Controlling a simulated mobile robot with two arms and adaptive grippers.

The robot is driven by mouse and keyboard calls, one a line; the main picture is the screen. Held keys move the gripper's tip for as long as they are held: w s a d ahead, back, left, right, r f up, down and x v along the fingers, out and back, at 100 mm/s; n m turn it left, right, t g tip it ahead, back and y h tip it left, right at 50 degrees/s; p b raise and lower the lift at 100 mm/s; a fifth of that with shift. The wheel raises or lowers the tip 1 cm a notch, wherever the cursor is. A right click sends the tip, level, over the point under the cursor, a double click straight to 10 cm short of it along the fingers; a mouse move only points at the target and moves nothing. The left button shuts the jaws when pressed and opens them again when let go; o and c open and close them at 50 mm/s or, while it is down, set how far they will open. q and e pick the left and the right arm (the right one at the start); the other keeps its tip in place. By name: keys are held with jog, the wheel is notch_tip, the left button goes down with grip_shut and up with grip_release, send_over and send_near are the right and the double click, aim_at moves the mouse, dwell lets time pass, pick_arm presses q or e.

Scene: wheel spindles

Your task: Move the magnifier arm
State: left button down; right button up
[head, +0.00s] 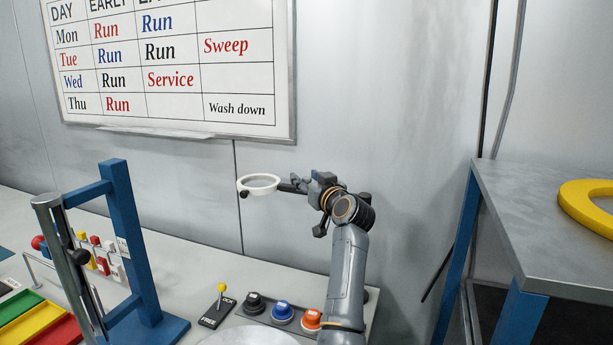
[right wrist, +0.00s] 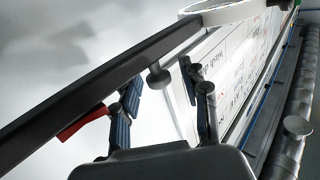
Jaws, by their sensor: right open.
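The magnifier (head: 259,178) shows in the head view as a white ring held out in front of the back wall. Its ring also shows at the top of the right wrist view (right wrist: 225,13). The dark magnifier arm (right wrist: 95,92) runs diagonally across the right wrist view, with a small round knob (right wrist: 158,78) on its underside. My right gripper (head: 302,184) is just right of the ring. In the wrist view its open fingers (right wrist: 160,80) stand on either side of the knob; I cannot tell whether they touch it. My left gripper is out of view.
A blue frame (head: 128,240) and a metal roller (head: 70,260) stand at the left of the bench. A lever (head: 220,295) and several coloured buttons (head: 283,312) are at the front. A side table (head: 510,220) with a yellow ring (head: 580,205) is at right. A whiteboard (head: 180,65) hangs behind.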

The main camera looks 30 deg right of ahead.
jog(key=shift+w, duration=0.15)
grip_shut()
